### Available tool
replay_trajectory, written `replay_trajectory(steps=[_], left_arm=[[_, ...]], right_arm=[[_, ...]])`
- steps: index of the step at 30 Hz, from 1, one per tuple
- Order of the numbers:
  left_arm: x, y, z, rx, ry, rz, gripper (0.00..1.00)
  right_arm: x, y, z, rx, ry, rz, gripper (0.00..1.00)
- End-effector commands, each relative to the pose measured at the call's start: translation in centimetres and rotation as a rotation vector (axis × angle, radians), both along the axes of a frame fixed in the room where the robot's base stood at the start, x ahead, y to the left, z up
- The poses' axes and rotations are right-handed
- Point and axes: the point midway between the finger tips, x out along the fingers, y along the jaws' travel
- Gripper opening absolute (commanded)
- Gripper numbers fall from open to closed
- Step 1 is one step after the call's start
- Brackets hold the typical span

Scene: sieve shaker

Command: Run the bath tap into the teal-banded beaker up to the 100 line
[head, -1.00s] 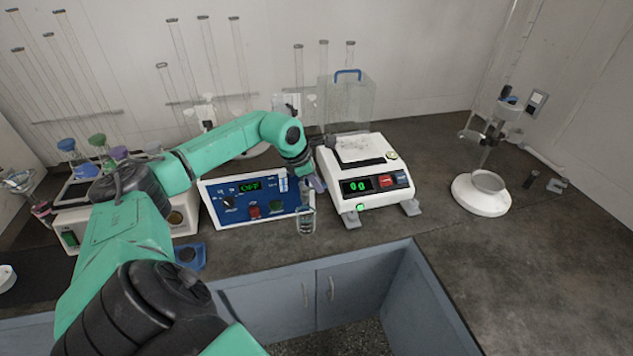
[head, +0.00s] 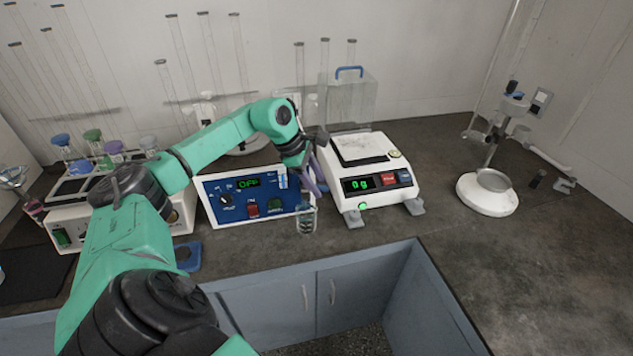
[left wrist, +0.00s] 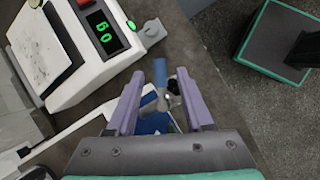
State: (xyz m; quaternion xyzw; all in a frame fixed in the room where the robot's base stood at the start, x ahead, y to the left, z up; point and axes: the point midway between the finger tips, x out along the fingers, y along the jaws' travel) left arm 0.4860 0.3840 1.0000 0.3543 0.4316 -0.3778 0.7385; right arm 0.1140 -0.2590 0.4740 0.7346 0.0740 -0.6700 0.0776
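A small clear glass beaker (head: 306,222) stands upright at the counter's front, at the right end of the blue-panelled bath (head: 250,208). Dark teal markings show on it, but its scale and any water level are too small to read. A short blue-and-white upright part (head: 283,179), possibly the tap, is at the panel's upper right. My left gripper (head: 315,180) points down just above the beaker, between bath and balance. In the left wrist view its purple fingers (left wrist: 171,82) are apart, with blue and grey parts showing between and beyond them. My right gripper is not in view.
A white balance (head: 377,192) reading 0 g stands close on the right. A white-based stand (head: 487,195) is farther right. A rack with colour-capped flasks (head: 75,165) is at the left. The counter's front edge and open cabinet recess lie below.

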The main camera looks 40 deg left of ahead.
Motion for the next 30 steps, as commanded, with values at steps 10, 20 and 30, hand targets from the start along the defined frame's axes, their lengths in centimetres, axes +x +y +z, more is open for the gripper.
replay_trajectory(steps=[10,20,30], left_arm=[[-0.3,0.2,0.6,0.001,0.001,0.001,0.51],[-3.3,2.5,8.9,0.002,-0.004,0.003,0.51],[-5.0,3.7,13.2,0.0,0.002,0.001,0.51]], right_arm=[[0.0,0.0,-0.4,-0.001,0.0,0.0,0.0],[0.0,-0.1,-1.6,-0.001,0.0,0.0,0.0],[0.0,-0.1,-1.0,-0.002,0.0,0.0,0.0]])
